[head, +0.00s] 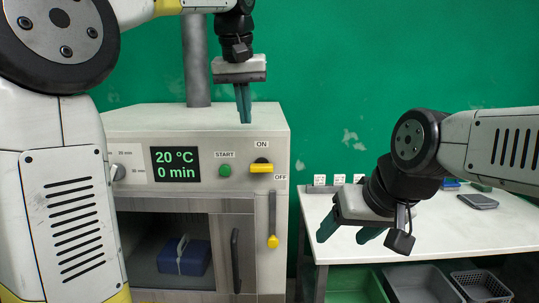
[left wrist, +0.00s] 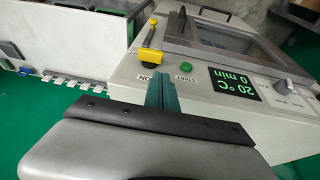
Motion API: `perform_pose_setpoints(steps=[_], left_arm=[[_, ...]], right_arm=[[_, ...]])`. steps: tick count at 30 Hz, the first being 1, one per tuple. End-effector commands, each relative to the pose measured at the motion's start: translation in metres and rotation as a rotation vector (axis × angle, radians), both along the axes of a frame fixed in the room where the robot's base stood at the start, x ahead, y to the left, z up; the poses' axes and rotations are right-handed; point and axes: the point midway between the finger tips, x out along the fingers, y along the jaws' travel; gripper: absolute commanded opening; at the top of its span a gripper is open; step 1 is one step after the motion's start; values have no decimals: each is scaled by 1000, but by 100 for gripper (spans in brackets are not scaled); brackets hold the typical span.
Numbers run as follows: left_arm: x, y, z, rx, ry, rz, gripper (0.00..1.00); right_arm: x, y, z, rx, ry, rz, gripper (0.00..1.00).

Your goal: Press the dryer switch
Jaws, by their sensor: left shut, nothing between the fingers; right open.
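The dryer (head: 140,122) is a pale cabinet whose display (head: 175,164) reads 20 °C and 0 min. Its switch (head: 262,168) is a yellow bar with a dark mount, between the ON label above and the OFF label at lower right. It also shows in the left wrist view (left wrist: 150,54). A green START button (head: 225,170) is left of the switch. My left gripper (head: 243,118) points down, shut and empty, above the dryer's top and apart from the switch. My right gripper (head: 347,234) is open and empty in front of the white table.
A lever with a yellow tip (head: 273,241) hangs below the switch, beside the door handle (head: 235,260). A blue box (head: 184,256) shows in the dryer's chamber. The white table (head: 470,228) is at right, with bins (head: 420,281) underneath. A grey pipe (head: 195,65) rises behind the dryer.

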Motion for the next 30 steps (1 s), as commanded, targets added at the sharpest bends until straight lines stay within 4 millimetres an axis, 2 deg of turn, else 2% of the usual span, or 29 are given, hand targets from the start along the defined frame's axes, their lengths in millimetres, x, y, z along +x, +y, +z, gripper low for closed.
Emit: perform_pose_setpoints(steps=[1,3,10,23,26,30], left_arm=[[10,-12,4,10,7,4,0],[19,-24,10,23,16,16,0],[34,-47,18,47,32,45,0],[35,-49,18,50,34,50,0],[36,-49,14,51,35,49,0],[41,-48,-5,52,37,51,0]], right_arm=[[0,0,0,0,0,0,64],[0,0,0,0,0,0,64],[0,0,0,0,0,0,64],[0,0,0,0,0,0,64],[0,0,0,0,0,0,64],[0,0,0,0,0,0,64]])
